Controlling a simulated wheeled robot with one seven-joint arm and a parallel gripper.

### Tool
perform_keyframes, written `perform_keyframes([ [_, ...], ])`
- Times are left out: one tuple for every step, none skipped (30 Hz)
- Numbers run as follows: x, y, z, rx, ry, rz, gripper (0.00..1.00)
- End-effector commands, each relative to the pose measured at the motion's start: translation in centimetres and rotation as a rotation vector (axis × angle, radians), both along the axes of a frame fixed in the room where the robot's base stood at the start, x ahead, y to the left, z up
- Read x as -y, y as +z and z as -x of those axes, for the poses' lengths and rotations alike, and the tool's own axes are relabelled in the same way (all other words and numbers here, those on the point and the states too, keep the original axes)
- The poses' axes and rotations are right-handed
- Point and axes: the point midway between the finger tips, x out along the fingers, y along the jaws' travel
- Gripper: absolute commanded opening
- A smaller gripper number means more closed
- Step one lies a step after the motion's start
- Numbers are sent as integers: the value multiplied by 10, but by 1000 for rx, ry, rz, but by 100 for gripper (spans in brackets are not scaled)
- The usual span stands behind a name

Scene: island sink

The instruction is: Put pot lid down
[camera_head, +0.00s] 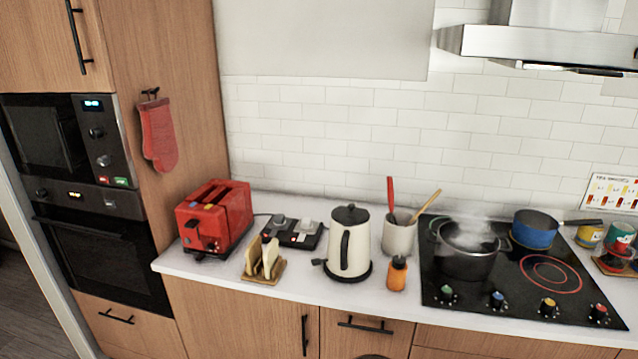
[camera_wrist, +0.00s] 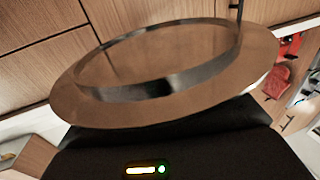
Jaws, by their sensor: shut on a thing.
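The pot lid (camera_wrist: 75,98) fills the upper middle of the wrist view, a wide tilted disc with a shiny metal ring. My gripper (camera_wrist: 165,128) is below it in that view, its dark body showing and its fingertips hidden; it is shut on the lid. Neither the lid nor my gripper shows in the head view. A dark pot (camera_head: 466,265) stands uncovered and steaming on the left of the black cooktop (camera_head: 500,292).
A blue saucepan (camera_head: 536,234) stands on the cooktop's back right. To the left are an orange bottle (camera_head: 397,275), a utensil crock (camera_head: 399,238), a cream kettle (camera_head: 348,248), a toast rack (camera_head: 264,263) and a red toaster (camera_head: 214,218). Bare counter (camera_head: 310,278) shows between rack and kettle.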

Motion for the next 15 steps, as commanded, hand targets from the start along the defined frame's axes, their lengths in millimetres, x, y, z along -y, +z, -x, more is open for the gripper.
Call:
perform_keyframes([
  [0,0,0,1,1,1,0],
  [0,0,0,1,1,1,0],
  [0,1,0,1,1,1,0],
  [0,1,0,1,1,1,0],
  [0,2,0,1,1,1,0],
  [0,5,0,1,0,1,0],
  [0,7,0,1,0,0,0],
  [0,11,0,1,0,0,0],
  [0,16,0,1,0,0,0],
  [0,21,0,1,0,0,0],
  [0,27,0,1,0,0,0],
  [0,35,0,1,0,0,0],
  [0,42,0,1,0,0,0],
  [0,49,0,1,0,0,0],
  [0,58,0,1,-1,0,0],
])
